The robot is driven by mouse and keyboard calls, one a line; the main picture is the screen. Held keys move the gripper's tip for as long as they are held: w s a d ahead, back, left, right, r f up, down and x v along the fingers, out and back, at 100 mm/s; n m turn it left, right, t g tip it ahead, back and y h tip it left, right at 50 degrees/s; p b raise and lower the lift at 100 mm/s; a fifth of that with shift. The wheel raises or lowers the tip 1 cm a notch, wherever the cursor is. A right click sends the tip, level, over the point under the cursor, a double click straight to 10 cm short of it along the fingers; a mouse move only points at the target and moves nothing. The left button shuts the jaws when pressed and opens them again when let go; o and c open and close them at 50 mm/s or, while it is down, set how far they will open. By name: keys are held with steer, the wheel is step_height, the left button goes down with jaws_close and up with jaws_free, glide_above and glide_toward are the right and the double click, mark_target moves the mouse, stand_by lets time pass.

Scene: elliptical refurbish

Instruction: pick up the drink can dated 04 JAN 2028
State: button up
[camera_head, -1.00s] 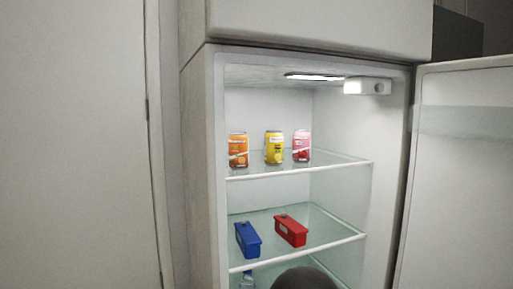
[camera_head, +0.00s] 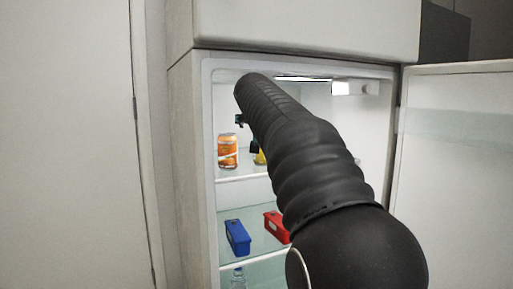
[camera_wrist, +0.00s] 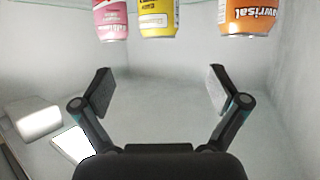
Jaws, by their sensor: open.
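Three drink cans stand in a row on the upper glass shelf: an orange can (camera_head: 228,150) at the left, a yellow can (camera_head: 260,158) mostly behind my arm, and a pink can hidden there. The wrist view is upside down and shows the pink can (camera_wrist: 111,19) left, the yellow can (camera_wrist: 157,17) in the middle and the orange can (camera_wrist: 249,17) right. No date is readable on any can. My gripper (camera_wrist: 160,85) is open and empty inside the fridge. The yellow can appears beyond the gap between its fingers, apart from them.
A blue box (camera_head: 237,238) and a red box (camera_head: 276,226) sit on the lower shelf. A bottle (camera_head: 238,277) stands below. The fridge lamp (camera_head: 303,79) is close above my arm. The open door (camera_head: 460,180) is at the right.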

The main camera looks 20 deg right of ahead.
steer(key=p, duration=0.1)
glide_above(259, 159)
steer(key=s, duration=0.2)
step_height(259, 159, down, 3)
steer(key=shift+f+p+x, duration=0.15)
steer(key=shift+f+x, duration=0.05)
steer(key=shift+x, duration=1.25)
steer(key=shift+f+p+x, duration=0.15)
steer(key=shift+f+x, duration=0.1)
steer(key=shift+x, duration=1.2)
steer(key=shift+s, duration=0.25)
steer(key=c, duration=1.6)
steer(key=shift+o, duration=0.2)
steer(key=shift+r, duration=0.15)
